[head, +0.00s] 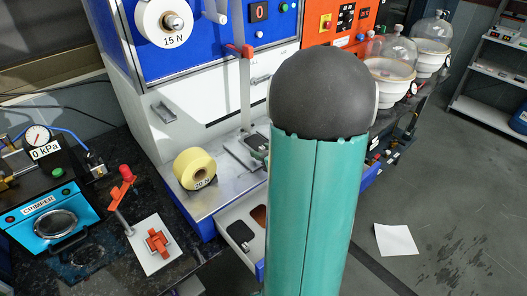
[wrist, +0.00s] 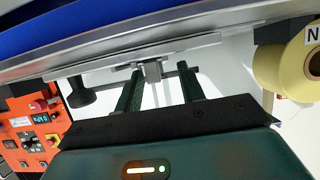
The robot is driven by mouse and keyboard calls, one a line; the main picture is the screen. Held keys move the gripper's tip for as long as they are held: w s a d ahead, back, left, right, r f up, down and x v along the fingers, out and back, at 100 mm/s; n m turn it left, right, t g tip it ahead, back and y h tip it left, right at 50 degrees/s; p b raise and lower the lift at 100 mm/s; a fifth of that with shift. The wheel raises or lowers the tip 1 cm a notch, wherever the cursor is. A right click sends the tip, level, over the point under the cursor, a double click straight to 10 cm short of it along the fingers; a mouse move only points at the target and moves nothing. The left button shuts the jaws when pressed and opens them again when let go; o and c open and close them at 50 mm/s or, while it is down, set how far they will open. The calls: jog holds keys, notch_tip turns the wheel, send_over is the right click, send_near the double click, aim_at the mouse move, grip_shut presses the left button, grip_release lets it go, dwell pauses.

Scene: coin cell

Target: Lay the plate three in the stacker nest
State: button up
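My gripper (wrist: 160,88) shows in the wrist view with its two dark green fingers apart and nothing visibly held between them. A grey metal bracket (wrist: 152,71) of the machine shows between and beyond the fingertips. In the head view my arm hides the gripper. A metal fixture with a dark piece (head: 256,142) sits on the machine's steel deck (head: 218,198), partly behind my arm; I cannot tell whether it is the stacker nest. An open drawer (head: 222,217) below holds a dark flat piece (head: 240,232) and a brown one (head: 259,215). I cannot tell which is plate three.
A yellow roll (head: 194,168) stands on the deck's left, and also shows in the wrist view (wrist: 288,72). A crimper (head: 42,215) and a red-handled tool (head: 158,242) are on the left bench. Glass-domed vessels (head: 390,58) stand right. Paper (head: 396,240) lies on open floor.

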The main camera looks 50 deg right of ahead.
jog(key=v, duration=1.4)
